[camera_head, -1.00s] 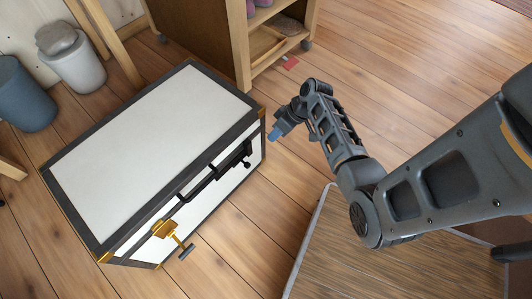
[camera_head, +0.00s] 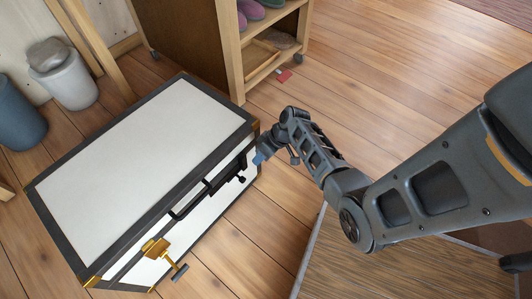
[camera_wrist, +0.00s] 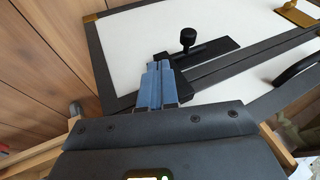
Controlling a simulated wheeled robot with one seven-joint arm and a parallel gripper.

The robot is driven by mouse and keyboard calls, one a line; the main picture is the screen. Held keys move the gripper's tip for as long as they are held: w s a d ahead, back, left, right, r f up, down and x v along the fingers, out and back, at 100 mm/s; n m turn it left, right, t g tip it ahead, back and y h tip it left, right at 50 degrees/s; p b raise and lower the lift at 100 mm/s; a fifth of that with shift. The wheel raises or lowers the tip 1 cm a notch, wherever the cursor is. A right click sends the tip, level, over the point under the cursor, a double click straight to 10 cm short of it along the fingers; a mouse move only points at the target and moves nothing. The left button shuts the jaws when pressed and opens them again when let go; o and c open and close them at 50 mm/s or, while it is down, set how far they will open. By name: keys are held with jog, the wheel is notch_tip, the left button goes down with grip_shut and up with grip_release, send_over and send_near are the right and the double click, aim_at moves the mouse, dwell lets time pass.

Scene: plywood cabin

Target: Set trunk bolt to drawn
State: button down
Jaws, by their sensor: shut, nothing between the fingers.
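The white trunk (camera_head: 140,145) with dark edging and brass corners stands on the floor at left in the head view. Its black bolt (camera_head: 224,175) is on the front face near the right end, with a round knob (camera_head: 242,180) sticking out. In the wrist view the bolt (camera_wrist: 215,50) lies along the trunk, its knob (camera_wrist: 187,37) upright. My gripper (camera_head: 262,156) has blue fingers, closed together and empty, just beyond the bolt's right end. In the wrist view the fingertips (camera_wrist: 159,70) overlap the bolt's near end; I cannot tell whether they touch it.
A black handle (camera_head: 188,201) and a brass latch (camera_head: 158,250) are also on the trunk's front. A wooden shelf (camera_head: 228,50) stands behind the trunk's right end. A wood-grained surface (camera_head: 360,255) lies below my arm. Floor to the right is open.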

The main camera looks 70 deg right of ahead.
jog(key=a+f, duration=0.1)
jog(key=w+a+f, duration=0.1)
jog(key=w+a+f+b, duration=0.1)
jog(key=a, duration=0.1)
jog(key=shift+a, duration=0.1)
dwell(0.3)
jog(key=shift+w+a+p, duration=0.2)
jog(key=shift+a, duration=0.55)
jog(key=shift+w+a+p, duration=0.15)
jog(key=shift+a+p, duration=0.05)
jog(key=shift+a, duration=0.5)
jog(key=shift+w+a+p, duration=0.2)
jog(key=shift+a, duration=0.55)
jog(key=shift+d, duration=0.1)
